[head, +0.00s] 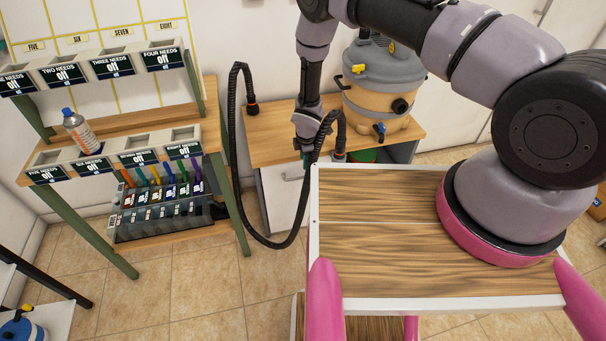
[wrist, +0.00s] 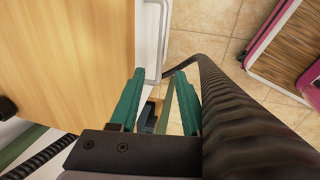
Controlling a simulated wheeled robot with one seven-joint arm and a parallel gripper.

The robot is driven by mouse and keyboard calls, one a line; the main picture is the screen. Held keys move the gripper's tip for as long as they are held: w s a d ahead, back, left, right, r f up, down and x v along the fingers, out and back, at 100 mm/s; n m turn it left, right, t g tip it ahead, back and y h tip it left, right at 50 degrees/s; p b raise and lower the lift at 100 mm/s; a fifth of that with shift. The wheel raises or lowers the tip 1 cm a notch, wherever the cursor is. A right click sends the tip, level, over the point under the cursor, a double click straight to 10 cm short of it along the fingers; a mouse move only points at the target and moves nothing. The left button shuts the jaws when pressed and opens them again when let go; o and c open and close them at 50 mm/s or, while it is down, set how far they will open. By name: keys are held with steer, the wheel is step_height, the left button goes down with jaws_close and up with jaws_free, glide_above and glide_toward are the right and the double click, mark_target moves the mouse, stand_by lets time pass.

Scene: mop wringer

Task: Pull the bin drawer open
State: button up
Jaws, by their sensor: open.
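The bin drawer is the white front (head: 282,202) of the wood-topped cabinet, and it looks closed in the head view. Its pale handle (head: 291,178) is partly hidden by my arm and the hose. My gripper (head: 305,157) points down just above the handle. In the wrist view, my gripper (wrist: 161,74) is open with its two green fingers apart. The white drawer front (wrist: 148,35) and handle (wrist: 165,32) run down to between the fingertips. I cannot tell whether a finger touches the handle. Nothing is visibly held.
A black corrugated hose (head: 238,150) loops beside my gripper and fills the right of the wrist view. A grey and orange vacuum (head: 378,85) stands on the cabinet top (head: 262,128). A rack (head: 165,205) of coloured items stands left. Tiled floor (head: 200,285) is open in front.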

mark_target(303, 177)
steer(key=f, duration=0.3)
steer(key=w+f, duration=0.1)
steer(key=f, duration=0.6)
steer(key=shift+w+a+f, duration=0.1)
steer(key=shift+w+a, duration=0.15)
steer(key=shift+w, duration=0.15)
steer(key=shift+c, duration=0.4)
jaws_close()
stand_by(0.5)
